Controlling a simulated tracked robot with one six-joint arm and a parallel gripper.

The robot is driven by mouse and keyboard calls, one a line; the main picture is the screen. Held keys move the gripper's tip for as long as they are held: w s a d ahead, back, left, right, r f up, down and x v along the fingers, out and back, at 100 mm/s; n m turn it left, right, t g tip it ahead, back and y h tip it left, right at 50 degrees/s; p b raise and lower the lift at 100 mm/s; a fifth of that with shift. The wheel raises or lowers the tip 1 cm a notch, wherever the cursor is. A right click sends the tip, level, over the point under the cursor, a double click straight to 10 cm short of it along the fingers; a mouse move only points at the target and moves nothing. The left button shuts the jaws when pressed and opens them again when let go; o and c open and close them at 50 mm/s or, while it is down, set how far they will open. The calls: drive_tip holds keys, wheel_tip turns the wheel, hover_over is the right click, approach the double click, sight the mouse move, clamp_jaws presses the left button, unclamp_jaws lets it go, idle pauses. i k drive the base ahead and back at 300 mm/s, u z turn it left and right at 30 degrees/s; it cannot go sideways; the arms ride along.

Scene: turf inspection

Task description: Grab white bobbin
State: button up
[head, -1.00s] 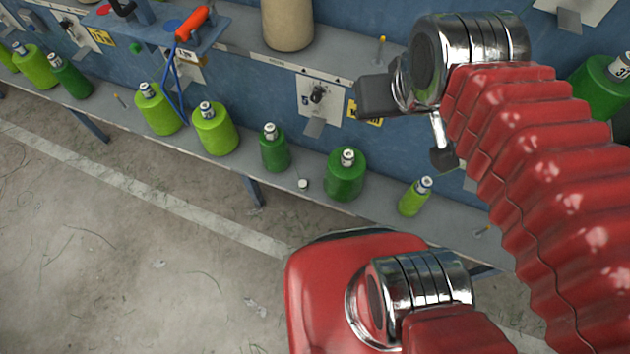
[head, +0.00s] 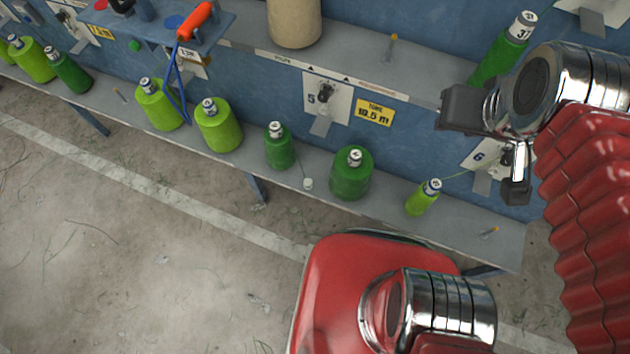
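A cream-white bobbin (head: 295,22) stands on the upper grey ledge at the top of the head view, its top cut off by the picture edge. A tiny white piece (head: 308,184) lies on the lower shelf between two green bobbins; I cannot tell what it is. My gripper (head: 515,188) hangs from the chrome wrist at the right, in front of the blue panel and well to the right of and below the cream bobbin in the picture. I see nothing held in it. Its finger opening is not clear from this angle.
Several green bobbins (head: 350,174) stand along the lower shelf (head: 390,218). A tall green bobbin (head: 500,50) is close to my wrist. Short pegs stick up from the ledges. Concrete floor is clear at lower left.

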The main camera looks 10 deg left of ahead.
sight(308, 185)
drive_tip(key=z, duration=0.05)
drive_tip(key=k, duration=1.25)
drive_tip(key=u, duration=1.4)
drive_tip(key=i, duration=1)
drive_tip(key=u, duration=0.05)
